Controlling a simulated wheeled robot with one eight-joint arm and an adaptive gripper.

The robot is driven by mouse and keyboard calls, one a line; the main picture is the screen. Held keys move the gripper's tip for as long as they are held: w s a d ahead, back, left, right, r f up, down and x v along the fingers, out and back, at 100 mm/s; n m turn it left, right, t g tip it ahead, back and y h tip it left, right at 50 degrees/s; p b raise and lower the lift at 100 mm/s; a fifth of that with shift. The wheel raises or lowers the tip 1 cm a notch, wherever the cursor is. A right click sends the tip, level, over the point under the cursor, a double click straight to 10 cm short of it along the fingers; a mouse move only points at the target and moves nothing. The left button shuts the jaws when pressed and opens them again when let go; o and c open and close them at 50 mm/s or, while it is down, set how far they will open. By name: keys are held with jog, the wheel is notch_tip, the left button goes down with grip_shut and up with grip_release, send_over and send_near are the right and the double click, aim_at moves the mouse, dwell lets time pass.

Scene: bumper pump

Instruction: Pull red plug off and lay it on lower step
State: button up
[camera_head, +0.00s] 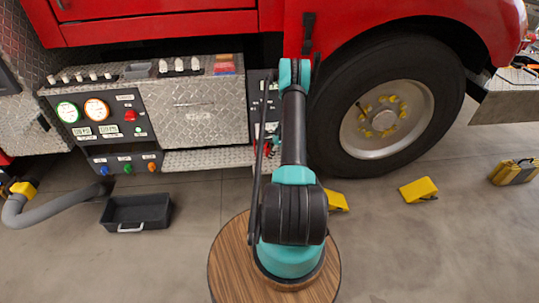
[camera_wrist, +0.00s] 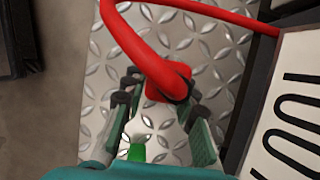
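The red plug (camera_wrist: 168,82) shows in the wrist view as a small red block at the end of a thick, bent red cable (camera_wrist: 140,45). It is in front of the diamond-plate lower step (camera_wrist: 225,75). My gripper (camera_wrist: 160,88) has its two green fingers spread, with the black tips on either side of the plug. A small gap seems to show at the left tip; I cannot tell whether the right tip touches. I cannot tell whether the plug rests on the step. In the head view my arm hides most of the gripper and plug; the lower step (camera_head: 205,160) shows to the left.
A white panel with black markings (camera_wrist: 295,110) is close at the right of the wrist view. The pump panel (camera_head: 105,120) with gauges is at left. A black tray (camera_head: 137,211), grey hose (camera_head: 50,208) and yellow wheel chock (camera_head: 418,190) are on the floor.

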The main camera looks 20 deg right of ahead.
jog(key=o, duration=0.4)
jog(key=v, duration=1.2)
jog(key=s+a+r+n+h, duration=0.1)
jog(key=s+a+r+n, duration=0.25)
jog(key=a+r, duration=0.35)
jog(key=s+a+r+n+t+h, duration=0.1)
jog(key=s+a+r+n, duration=0.3)
jog(key=r, duration=0.5)
jog(key=s+a+r+n+h, duration=0.1)
jog(key=s+a+r+n, duration=0.2)
jog(key=s+a+r, duration=0.3)
jog(key=s+a+r+n, duration=0.1)
jog(key=s+a+n, duration=0.2)
jog(key=s, duration=0.4)
jog(key=s+a+r+n+t+h, duration=0.1)
jog(key=s+a+n, duration=0.2)
jog(key=s, duration=0.5)
jog(key=s+a+r+n+t, duration=0.1)
jog(key=s+a+n, duration=0.2)
jog(key=s, duration=0.5)
jog(key=shift+s+a+r+n, duration=0.1)
jog(key=shift+r+n, duration=0.25)
jog(key=shift+n, duration=0.5)
